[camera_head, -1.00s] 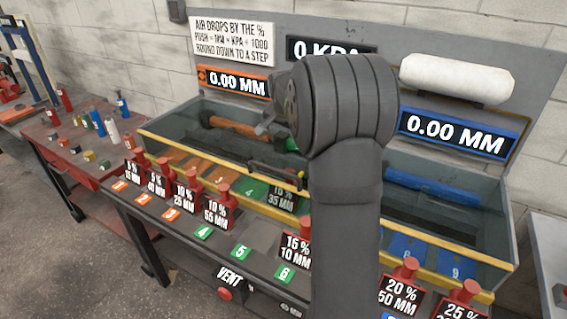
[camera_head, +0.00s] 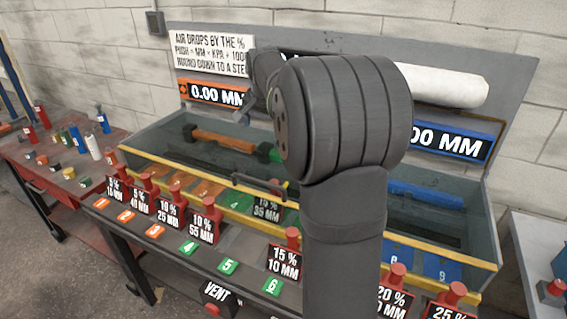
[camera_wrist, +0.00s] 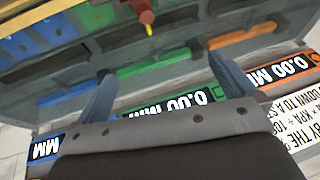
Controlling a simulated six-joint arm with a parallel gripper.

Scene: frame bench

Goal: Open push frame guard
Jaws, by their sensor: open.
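The push frame guard is a clear trough-like cover with a yellow rim (camera_head: 150,158) in the camera_head view, standing over the bench's long well. A dark bar handle (camera_head: 258,190) sits at its front edge. The guard looks closed, though my arm hides its middle. My gripper (camera_wrist: 162,72) is open and empty in the camera_wrist view, with the green 0.00 MM display (camera_wrist: 165,108) behind the space between its fingers. In the camera_head view, only part of my gripper shows, by the orange display (camera_head: 215,94) at the back panel.
Red plugs with percent and MM tags (camera_head: 204,228) line the bench front. A white roll (camera_head: 440,80) hangs on the back panel. A red side table (camera_head: 60,180) with bottles stands left.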

